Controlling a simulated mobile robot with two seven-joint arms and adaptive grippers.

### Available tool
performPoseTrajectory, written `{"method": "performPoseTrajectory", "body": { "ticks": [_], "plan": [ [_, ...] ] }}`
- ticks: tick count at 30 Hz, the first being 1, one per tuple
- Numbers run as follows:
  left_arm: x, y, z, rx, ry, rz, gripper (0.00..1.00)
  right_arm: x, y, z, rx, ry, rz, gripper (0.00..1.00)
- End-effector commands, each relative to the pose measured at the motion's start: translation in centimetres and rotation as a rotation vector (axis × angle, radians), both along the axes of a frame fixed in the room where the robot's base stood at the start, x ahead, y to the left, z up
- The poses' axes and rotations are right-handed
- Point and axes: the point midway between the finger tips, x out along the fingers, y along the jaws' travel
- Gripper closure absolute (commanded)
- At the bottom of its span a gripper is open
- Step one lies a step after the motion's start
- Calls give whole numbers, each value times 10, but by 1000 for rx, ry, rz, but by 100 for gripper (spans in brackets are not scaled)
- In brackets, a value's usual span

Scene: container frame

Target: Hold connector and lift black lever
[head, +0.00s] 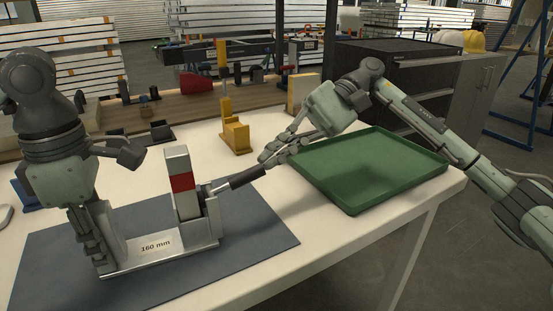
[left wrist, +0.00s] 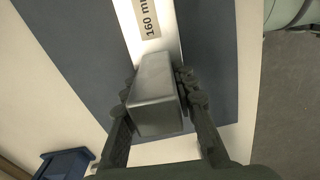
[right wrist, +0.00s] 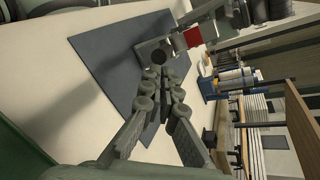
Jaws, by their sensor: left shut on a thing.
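The metal connector (head: 160,250), labelled 160 mm, lies on a dark mat. My left gripper (left wrist: 158,88) is shut on the upright grey block at its left end, one finger on each side. A tall post with a red band (head: 182,183) stands at the connector's right end. The black lever (head: 246,178) slants up to the right from there. My right gripper (head: 268,157) is at the lever's free end. In the right wrist view, the lever's round dark end (right wrist: 159,57) shows just beyond the close-set fingertips (right wrist: 160,85). I cannot tell whether they touch it.
The dark mat (head: 265,237) covers the table's front left. A green tray (head: 352,207) lies to the right, below my right arm. A yellow block (head: 236,137) stands behind the lever. A blue bin (left wrist: 64,163) is near the left gripper.

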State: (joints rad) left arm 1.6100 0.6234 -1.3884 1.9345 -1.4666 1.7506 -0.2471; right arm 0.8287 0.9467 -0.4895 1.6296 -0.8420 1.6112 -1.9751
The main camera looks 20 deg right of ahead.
Motion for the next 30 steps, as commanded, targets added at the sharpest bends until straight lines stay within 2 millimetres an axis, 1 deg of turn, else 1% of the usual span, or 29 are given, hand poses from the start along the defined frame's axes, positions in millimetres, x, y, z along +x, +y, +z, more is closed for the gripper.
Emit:
{"method": "performPoseTrajectory", "body": {
  "ticks": [8,21,30],
  "plan": [
    [0,0,-2,1,3,0,100,0,4,11,4,-3,3,100],
    [0,0,-2,1,3,1,100,-1,20,41,4,-5,5,100],
    [0,0,-2,1,3,1,100,0,18,40,2,-2,3,100]
  ]
}}
